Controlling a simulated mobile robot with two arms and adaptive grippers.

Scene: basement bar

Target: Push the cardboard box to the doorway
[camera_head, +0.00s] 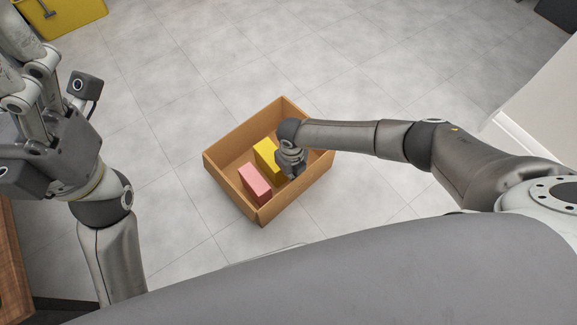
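The cardboard box (228,181) stands open-topped on the tiled floor in the middle of the head view, turned at an angle. Inside it are a pink block (255,183) and a yellow block (267,158). My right arm reaches in from the right, across the box's right side. My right gripper (292,170) is over the box beside the yellow block; its fingers are mostly hidden, and contact with the box cannot be told. My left gripper (30,62) is raised at the left, away from the box; its fingertips are partly cut off. No doorway is clearly seen.
A white wall edge with a baseboard (525,137) is at the right. A yellow object (62,14) stands at the top left and a dark object (558,12) at the top right. Wooden furniture (12,265) is at the lower left. The tiled floor beyond the box is clear.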

